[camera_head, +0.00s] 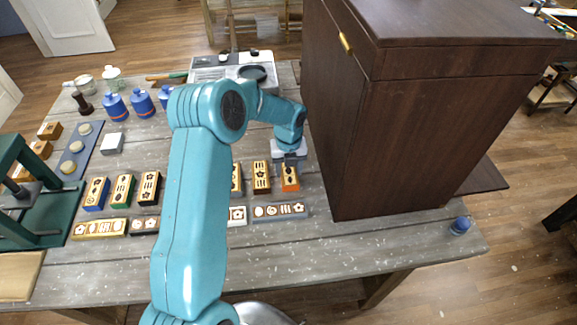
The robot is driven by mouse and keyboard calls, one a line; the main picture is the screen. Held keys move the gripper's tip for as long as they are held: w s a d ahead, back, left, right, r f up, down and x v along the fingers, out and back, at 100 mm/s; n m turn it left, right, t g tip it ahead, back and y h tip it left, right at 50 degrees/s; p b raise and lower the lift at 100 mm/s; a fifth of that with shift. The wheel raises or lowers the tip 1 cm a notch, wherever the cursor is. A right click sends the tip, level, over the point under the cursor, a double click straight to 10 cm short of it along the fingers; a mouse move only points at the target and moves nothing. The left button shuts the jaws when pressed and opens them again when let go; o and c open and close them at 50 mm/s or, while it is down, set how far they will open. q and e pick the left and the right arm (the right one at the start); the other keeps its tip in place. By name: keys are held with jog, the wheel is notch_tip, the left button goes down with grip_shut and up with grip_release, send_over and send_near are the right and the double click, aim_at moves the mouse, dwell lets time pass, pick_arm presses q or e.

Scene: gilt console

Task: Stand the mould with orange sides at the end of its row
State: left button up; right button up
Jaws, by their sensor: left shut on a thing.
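The mould with orange sides (290,178) stands on the grey table at the right end of a row of moulds. My left gripper (289,161) reaches down over it from above and is shut on its far end. Beside it on the left are a brown-sided mould (261,177) and another mould (236,179), partly hidden by my left arm. Further left in the row stand a blue-sided mould (96,194), a green-sided mould (122,190) and a dark-sided mould (149,188). My right gripper is not in view.
A large dark wooden cabinet (400,140) stands close to the right of my left gripper. Flat patterned bars (280,211) lie in front of the row. A green press (40,215) stands at the left. Blue bottles (115,106) stand at the back left.

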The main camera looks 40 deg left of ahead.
aim_at(288, 171)
pick_arm(q)
jog(key=shift+s, duration=0.1)
jog(key=shift+f, duration=0.15)
jog(key=o, duration=1.1)
notch_tip(288, 171, up, 12)
jog(key=b, duration=0.2)
jog(key=shift+r+b, duration=0.25)
jog(key=shift+b, duration=0.15)
jog(key=shift+f, duration=0.1)
jog(key=shift+d, duration=0.1)
